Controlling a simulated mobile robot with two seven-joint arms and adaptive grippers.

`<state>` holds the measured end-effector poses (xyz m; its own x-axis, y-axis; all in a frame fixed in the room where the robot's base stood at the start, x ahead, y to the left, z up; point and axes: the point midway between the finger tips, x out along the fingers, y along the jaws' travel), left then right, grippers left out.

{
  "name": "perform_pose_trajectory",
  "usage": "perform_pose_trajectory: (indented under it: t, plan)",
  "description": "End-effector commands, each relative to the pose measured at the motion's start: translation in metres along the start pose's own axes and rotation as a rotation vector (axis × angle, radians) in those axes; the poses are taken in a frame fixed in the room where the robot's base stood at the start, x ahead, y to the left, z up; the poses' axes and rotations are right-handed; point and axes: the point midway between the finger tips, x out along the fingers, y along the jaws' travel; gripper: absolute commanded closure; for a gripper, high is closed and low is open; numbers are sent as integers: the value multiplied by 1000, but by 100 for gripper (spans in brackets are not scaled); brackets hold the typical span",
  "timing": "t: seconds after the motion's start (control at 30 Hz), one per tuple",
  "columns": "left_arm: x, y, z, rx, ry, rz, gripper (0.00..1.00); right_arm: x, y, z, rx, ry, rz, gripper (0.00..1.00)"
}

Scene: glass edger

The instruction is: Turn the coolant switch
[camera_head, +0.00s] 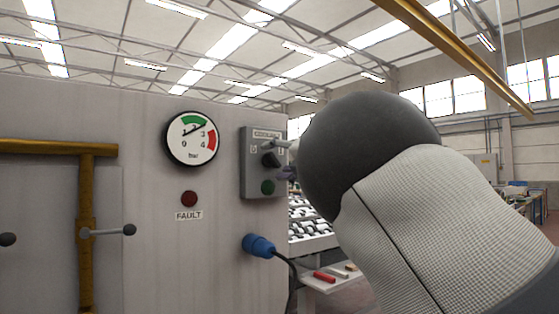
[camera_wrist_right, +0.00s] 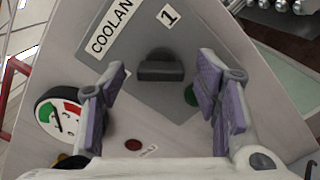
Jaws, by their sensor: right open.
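The coolant switch is a black knob (camera_wrist_right: 160,68) on a grey box (camera_head: 248,180) fixed to the machine's front panel. The wrist view shows the label COOLANT and a "1" mark; a "0" mark shows in the head view. My right gripper (camera_wrist_right: 161,76) is open, its two purple-padded fingers on either side of the knob in the picture. In the head view the right gripper is mostly hidden behind my own arm, with a bit showing beside the knob (camera_head: 270,159). My left gripper is not in view.
A green button (camera_head: 267,187) sits below the knob. A pressure gauge (camera_head: 191,138), a red FAULT lamp (camera_head: 189,199) and a blue plug (camera_head: 259,246) with cable are on the panel nearby. A yellow pipe (camera_head: 86,190) with lever handles stands at the left.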

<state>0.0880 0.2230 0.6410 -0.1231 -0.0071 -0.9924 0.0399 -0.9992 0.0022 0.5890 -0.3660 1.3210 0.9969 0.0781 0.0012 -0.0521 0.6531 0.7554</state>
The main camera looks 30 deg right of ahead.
Motion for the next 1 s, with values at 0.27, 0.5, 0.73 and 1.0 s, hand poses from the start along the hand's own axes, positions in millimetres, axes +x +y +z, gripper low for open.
perform_pose_trajectory:
  t: [0.27, 0.5, 0.73, 1.0]
  plan:
    - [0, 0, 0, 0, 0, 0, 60, -42, 1, 1, 3, -5, -1, 43]
    - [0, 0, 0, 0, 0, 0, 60, -102, 0, 0, 2, -3, 0, 43]
    - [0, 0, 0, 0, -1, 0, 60, -120, 0, 0, -1, 0, 0, 43]
    - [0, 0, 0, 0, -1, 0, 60, -120, 0, 0, 0, 0, 0, 43]
